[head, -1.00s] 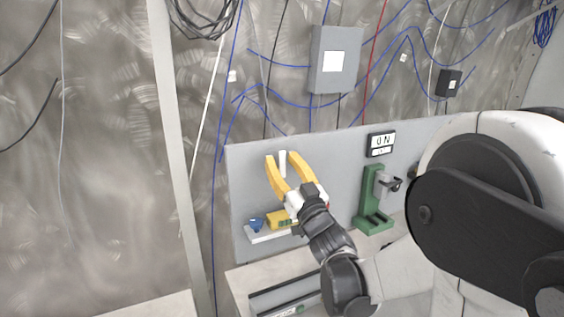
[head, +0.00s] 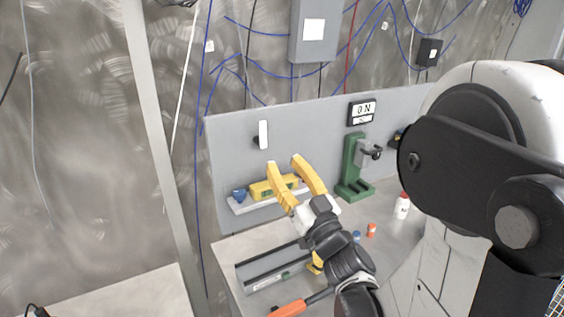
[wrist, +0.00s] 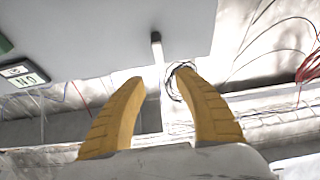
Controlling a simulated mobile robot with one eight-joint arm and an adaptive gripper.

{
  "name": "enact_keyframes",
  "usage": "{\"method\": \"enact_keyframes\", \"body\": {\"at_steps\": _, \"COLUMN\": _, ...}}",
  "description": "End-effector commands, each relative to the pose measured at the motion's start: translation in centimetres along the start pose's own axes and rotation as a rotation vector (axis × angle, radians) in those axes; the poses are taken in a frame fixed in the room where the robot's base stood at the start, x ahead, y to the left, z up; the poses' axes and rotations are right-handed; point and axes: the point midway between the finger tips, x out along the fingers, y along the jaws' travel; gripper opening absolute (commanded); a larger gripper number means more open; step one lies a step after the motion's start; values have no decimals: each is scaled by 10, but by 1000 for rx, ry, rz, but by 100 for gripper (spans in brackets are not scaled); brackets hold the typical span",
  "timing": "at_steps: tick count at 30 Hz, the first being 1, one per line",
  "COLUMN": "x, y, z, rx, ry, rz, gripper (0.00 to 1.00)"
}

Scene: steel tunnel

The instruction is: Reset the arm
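My gripper (head: 283,164) has two yellow fingers that stand apart with nothing between them. In the head view it is raised over the workbench (head: 222,250), in front of the grey back panel (head: 232,135). My arm runs from the lower middle to the large white and black link at the right. In the wrist view the open gripper (wrist: 158,80) points at the panel's edge (wrist: 110,30) and at the wall and cables beyond it.
A yellow item (head: 262,188) and a blue item (head: 239,195) lie on a small white shelf (head: 245,208). A green stand (head: 352,170), a white bottle (head: 402,206) and an orange-handled tool (head: 287,309) are on the bench. An ON sign (head: 362,112) and a white handle (head: 263,134) are on the panel.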

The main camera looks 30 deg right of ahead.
Motion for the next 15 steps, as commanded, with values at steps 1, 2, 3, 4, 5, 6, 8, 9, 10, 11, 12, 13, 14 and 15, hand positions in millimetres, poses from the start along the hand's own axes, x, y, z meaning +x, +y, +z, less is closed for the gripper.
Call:
{"method": "enact_keyframes", "body": {"at_steps": 1, "x": 0, "y": 0, "z": 0, "rx": 0, "ry": 0, "rz": 0, "gripper": 38}}
{"method": "enact_keyframes", "body": {"at_steps": 2, "x": 0, "y": 0, "z": 0, "rx": 0, "ry": 0, "rz": 0, "gripper": 38}}
{"method": "enact_keyframes", "body": {"at_steps": 3, "x": 0, "y": 0, "z": 0, "rx": 0, "ry": 0, "rz": 0, "gripper": 38}}
{"method": "enact_keyframes", "body": {"at_steps": 4, "x": 0, "y": 0, "z": 0, "rx": 0, "ry": 0, "rz": 0, "gripper": 38}}
{"method": "enact_keyframes", "body": {"at_steps": 5, "x": 0, "y": 0, "z": 0, "rx": 0, "ry": 0, "rz": 0, "gripper": 38}}
{"method": "enact_keyframes", "body": {"at_steps": 6, "x": 0, "y": 0, "z": 0, "rx": 0, "ry": 0, "rz": 0, "gripper": 38}}
{"method": "enact_keyframes", "body": {"at_steps": 8, "x": 0, "y": 0, "z": 0, "rx": 0, "ry": 0, "rz": 0, "gripper": 38}}
{"method": "enact_keyframes", "body": {"at_steps": 9, "x": 0, "y": 0, "z": 0, "rx": 0, "ry": 0, "rz": 0, "gripper": 38}}
{"method": "enact_keyframes", "body": {"at_steps": 10, "x": 1, "y": 0, "z": 0, "rx": 0, "ry": -1, "rz": 1, "gripper": 38}}
{"method": "enact_keyframes", "body": {"at_steps": 11, "x": 1, "y": 0, "z": 0, "rx": 0, "ry": -4, "rz": 5, "gripper": 38}}
{"method": "enact_keyframes", "body": {"at_steps": 12, "x": 2, "y": 2, "z": 0, "rx": 0, "ry": -11, "rz": 16, "gripper": 38}}
{"method": "enact_keyframes", "body": {"at_steps": 13, "x": 3, "y": 3, "z": 1, "rx": 1, "ry": -21, "rz": 29, "gripper": 38}}
{"method": "enact_keyframes", "body": {"at_steps": 14, "x": 5, "y": 5, "z": 1, "rx": 1, "ry": -35, "rz": 48, "gripper": 38}}
{"method": "enact_keyframes", "body": {"at_steps": 15, "x": 7, "y": 9, "z": 3, "rx": 1, "ry": -60, "rz": 79, "gripper": 38}}
